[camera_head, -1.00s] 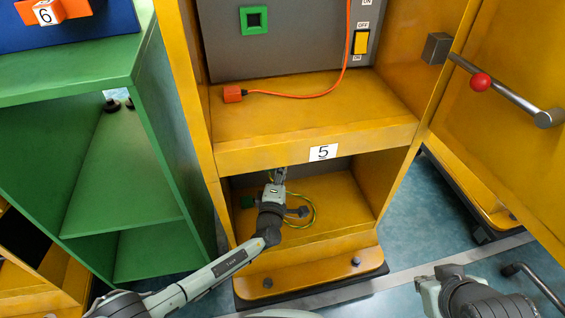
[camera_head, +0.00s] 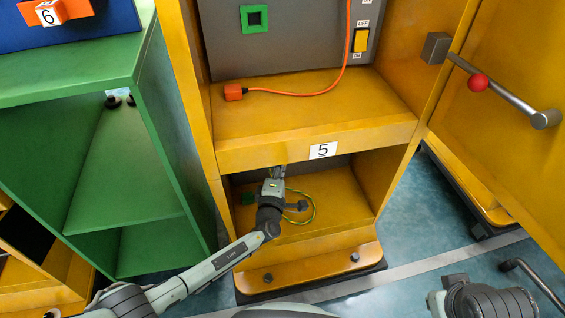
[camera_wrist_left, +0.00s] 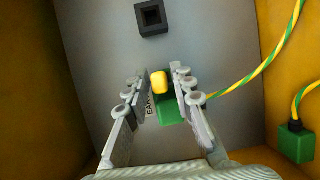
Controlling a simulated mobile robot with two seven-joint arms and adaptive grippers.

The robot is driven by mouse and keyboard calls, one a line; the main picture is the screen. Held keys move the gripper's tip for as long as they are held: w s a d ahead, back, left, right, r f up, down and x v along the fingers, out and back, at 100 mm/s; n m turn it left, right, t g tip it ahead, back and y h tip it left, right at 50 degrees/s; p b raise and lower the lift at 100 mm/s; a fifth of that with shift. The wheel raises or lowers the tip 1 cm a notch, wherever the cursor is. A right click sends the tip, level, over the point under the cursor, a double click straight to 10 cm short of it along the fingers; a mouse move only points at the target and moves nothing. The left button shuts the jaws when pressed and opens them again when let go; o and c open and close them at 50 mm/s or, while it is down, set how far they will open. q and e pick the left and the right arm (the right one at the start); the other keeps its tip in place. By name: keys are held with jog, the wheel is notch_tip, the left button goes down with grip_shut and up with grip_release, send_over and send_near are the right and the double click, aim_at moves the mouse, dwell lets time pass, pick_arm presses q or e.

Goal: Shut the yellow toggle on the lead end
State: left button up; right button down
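The yellow toggle (camera_wrist_left: 160,82) sits on a green block (camera_wrist_left: 172,110) in the left wrist view, in front of the grey back wall. A green-yellow lead (camera_wrist_left: 262,68) passes beside the block. My left gripper (camera_wrist_left: 162,85) has its fingers apart on either side of the toggle. I cannot tell whether either finger touches it. In the head view my left gripper (camera_head: 278,172) reaches into the lower bay of the yellow cabinet (camera_head: 262,157), under the number 5 shelf edge. The toggle is hidden there. My right gripper is out of view; only part of my right arm shows.
The bay's side walls and shelf edge surround my left arm. An orange plug (camera_head: 234,92) lies on the upper shelf. A green cabinet (camera_head: 125,190) stands at left.

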pick_arm(q)
jog(key=shift+o, duration=0.4)
jog(key=shift+d, duration=0.1)
jog(key=shift+s, duration=0.15)
jog(key=shift+s, duration=0.25)
jog(key=s, duration=0.6)
jog(key=shift+s+a+r, duration=0.2)
jog(key=shift+s+a, duration=0.1)
jog(key=shift+s, duration=0.1)
